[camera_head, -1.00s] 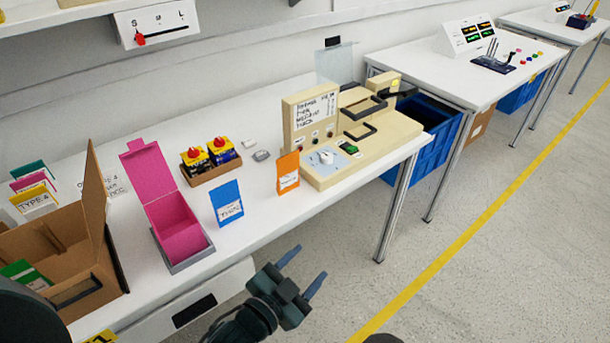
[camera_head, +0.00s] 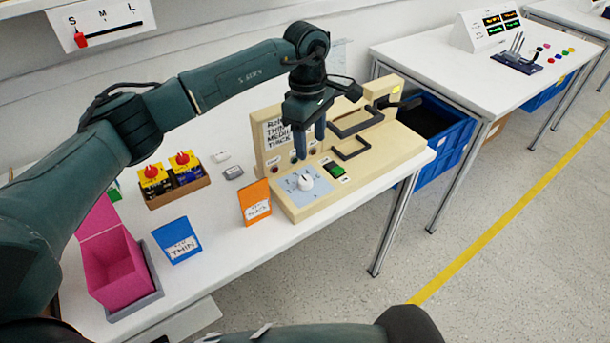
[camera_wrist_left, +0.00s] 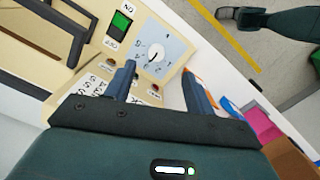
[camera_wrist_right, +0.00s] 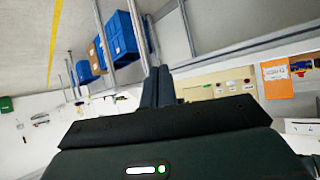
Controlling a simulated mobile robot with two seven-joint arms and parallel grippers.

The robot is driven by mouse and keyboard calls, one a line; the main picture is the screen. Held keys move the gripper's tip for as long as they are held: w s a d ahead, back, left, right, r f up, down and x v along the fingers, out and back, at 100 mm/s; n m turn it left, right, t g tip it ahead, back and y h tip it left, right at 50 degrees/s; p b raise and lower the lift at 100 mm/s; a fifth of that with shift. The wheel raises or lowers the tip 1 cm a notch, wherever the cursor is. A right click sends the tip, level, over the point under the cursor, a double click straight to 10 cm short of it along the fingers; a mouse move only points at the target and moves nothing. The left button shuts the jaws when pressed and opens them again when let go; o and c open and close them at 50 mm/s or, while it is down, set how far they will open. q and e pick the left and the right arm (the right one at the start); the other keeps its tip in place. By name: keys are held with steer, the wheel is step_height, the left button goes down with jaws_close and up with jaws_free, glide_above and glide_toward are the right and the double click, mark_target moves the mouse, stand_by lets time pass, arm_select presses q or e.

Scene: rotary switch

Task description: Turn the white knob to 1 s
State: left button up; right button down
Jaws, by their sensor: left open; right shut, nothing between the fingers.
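The white knob (camera_head: 305,182) sits on a light blue dial plate (camera_head: 290,187) at the front of the beige machine (camera_head: 330,190). In the left wrist view the knob (camera_wrist_left: 156,52) shows with numerals around it; which mark it points to is too small to tell. My left gripper (camera_head: 310,148) is open, pointing down above and slightly behind the knob, apart from it. In the left wrist view its fingertips (camera_wrist_left: 158,70) frame the knob side. My right gripper (camera_wrist_right: 157,85) is shut and empty, away from the machine.
An orange card (camera_head: 255,202), a blue card (camera_head: 178,240) and a pink box (camera_head: 113,262) stand to the left. Free floor lies right of the table.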

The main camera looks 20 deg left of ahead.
mark_target(305, 180)
arm_select(q)
steer(key=shift+y, duration=0.3)
steer(key=f, duration=0.3)
steer(key=a+f+p, duration=0.1)
steer(key=f, duration=0.3)
steer(key=f+p, duration=0.1)
steer(key=f, duration=0.2)
steer(key=shift+w+a+f, duration=0.15)
steer(key=shift+w+f, duration=0.2)
steer(key=shift+f, duration=0.8)
arm_select(e)
steer(key=shift+d+r, duration=0.1)
steer(key=shift+d, duration=0.4)
arm_select(q)
steer(key=shift+c, duration=0.2)
steer(key=c, duration=0.7)
steer(key=shift+c, duration=1.2)
arm_select(e)
steer(key=shift+s, duration=0.15)
